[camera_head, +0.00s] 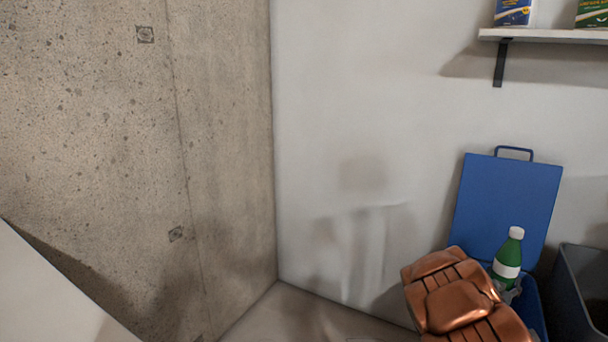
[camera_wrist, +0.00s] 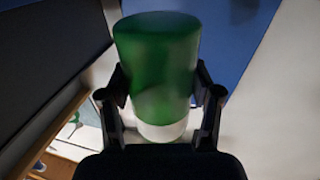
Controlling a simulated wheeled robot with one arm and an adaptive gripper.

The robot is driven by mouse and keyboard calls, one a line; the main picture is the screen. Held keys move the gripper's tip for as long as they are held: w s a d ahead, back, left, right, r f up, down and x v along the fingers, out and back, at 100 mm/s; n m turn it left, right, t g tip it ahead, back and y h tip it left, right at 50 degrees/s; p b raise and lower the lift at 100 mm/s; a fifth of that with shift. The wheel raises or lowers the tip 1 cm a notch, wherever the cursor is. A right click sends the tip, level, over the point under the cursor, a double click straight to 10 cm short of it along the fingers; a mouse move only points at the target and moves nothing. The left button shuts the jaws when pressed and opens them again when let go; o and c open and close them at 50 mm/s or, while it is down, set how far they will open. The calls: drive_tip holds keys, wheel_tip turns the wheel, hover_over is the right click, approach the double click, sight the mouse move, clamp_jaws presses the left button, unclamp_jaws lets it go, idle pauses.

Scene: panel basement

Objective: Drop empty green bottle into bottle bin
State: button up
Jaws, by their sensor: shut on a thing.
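The green bottle (camera_head: 508,258) has a white cap and a white label band, and stands nearly upright in the head view. My gripper (camera_head: 507,290) is shut on it and partly hidden behind my copper-coloured arm. In the wrist view the bottle (camera_wrist: 156,75) sits between the two fingers of my gripper (camera_wrist: 160,110), its green end toward the camera. A blue bin (camera_head: 537,305) with its blue lid (camera_head: 505,208) raised against the wall is behind and below the bottle. The bin's inside is hidden by my arm.
A dark grey open bin (camera_head: 577,290) stands right of the blue bin. A white shelf (camera_head: 550,36) with boxes is on the wall above. The concrete wall (camera_head: 130,150) is at left. Bare floor (camera_head: 300,318) shows in the corner.

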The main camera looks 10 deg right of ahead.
sight(509, 256)
drive_tip(key=shift+f, duration=0.55)
drive_tip(key=o, duration=1)
drive_tip(key=shift+r, duration=0.1)
drive_tip(key=shift+r, duration=4.9)
